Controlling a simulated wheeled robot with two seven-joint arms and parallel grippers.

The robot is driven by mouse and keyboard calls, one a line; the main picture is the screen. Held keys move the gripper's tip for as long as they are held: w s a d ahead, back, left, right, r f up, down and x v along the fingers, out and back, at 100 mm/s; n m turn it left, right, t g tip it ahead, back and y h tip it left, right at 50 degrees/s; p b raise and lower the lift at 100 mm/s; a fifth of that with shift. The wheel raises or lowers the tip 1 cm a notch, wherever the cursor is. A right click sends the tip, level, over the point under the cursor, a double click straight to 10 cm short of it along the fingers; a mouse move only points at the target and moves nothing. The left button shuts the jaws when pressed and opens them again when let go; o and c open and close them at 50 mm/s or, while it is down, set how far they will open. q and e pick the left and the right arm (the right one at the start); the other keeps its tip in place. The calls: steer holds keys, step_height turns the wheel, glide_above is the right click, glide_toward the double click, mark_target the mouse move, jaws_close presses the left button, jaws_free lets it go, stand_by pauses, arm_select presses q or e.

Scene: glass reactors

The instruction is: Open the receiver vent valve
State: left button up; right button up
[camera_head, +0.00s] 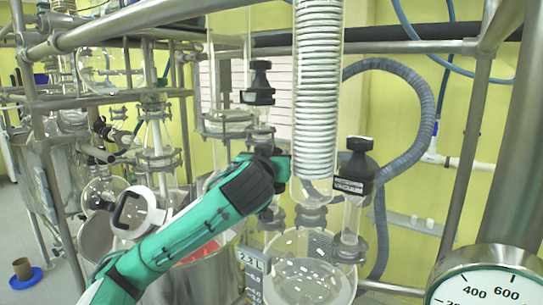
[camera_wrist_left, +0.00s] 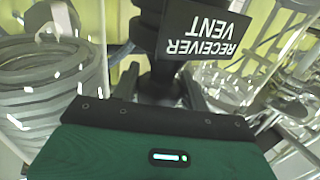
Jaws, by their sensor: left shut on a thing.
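The receiver vent valve (camera_wrist_left: 148,40) is black and carries a black label with white "RECEIVER VENT" lettering (camera_wrist_left: 205,32), upside down in the left wrist view. My left gripper (camera_wrist_left: 160,85) is shut on the valve's black handle, one finger on each side. In the head view my green left arm reaches in from the lower left, and its gripper (camera_head: 276,165) is beside the coiled glass condenser. There it hides most of the valve. How far the valve is turned cannot be told. My right gripper is not in view.
A black valve labelled "VACUUM" (camera_head: 355,168) stands to the right, and another black valve (camera_head: 259,84) is above and behind my gripper. The coiled condenser (camera_head: 317,90) hangs close by. Glass vessels, metal rails and a round gauge (camera_head: 487,285) crowd the surroundings.

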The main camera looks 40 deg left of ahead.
arm_select(q)
steer(key=o, duration=0.7)
steer(key=b+v, duration=0.8)
steer(key=v, duration=0.5)
steer(key=shift+s+d, duration=0.2)
steer(key=shift+s, duration=0.05)
steer(key=shift+f, duration=0.1)
